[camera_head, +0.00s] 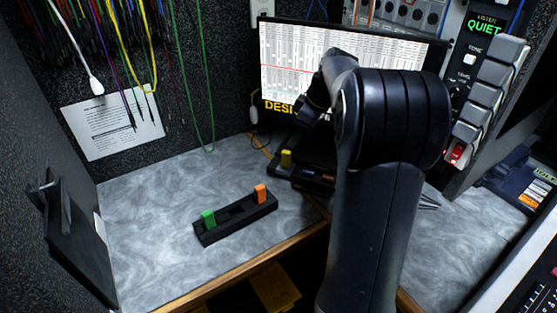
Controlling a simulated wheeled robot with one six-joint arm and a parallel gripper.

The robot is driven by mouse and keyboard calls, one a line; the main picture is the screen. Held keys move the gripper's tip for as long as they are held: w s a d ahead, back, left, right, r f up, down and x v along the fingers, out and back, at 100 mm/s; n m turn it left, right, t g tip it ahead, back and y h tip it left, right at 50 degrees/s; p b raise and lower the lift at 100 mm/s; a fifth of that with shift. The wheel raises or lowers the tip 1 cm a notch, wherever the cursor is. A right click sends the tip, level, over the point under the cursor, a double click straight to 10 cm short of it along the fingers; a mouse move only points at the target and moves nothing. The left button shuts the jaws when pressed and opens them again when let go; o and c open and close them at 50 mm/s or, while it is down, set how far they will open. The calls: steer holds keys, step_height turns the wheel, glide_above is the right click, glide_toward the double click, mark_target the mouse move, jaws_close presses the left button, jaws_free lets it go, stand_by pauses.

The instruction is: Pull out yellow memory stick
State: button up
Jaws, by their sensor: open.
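The yellow memory stick (286,158) stands upright in a black device (314,180) on the counter below the monitor. My arm fills the middle right of the view and hides part of this device. My gripper (288,141) is small and dark against the black things behind it. It is open and appears just above or behind the yellow stick; I cannot tell whether it touches it. A black holder (238,218) lies on the counter to the left, with a green stick (208,217) and an orange stick (260,194) upright near its ends.
A monitor (290,62) stands behind the device. Coloured cables (140,45) hang on the left wall above a paper sheet (112,122). A blue device (520,180) stands at the right. The grey counter (150,255) is clear around the holder.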

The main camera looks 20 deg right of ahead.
mark_target(287, 152)
steer(key=x, duration=0.3)
steer(key=shift+f, duration=0.1)
steer(key=x, duration=0.1)
steer(key=b+x, duration=0.1)
steer(key=x, duration=0.1)
steer(key=b+x, duration=0.1)
steer(key=x, duration=0.1)
steer(key=shift+s+a+f, duration=0.15)
steer(key=shift+s+a, duration=0.05)
steer(key=shift+s, duration=0.05)
jaws_close()
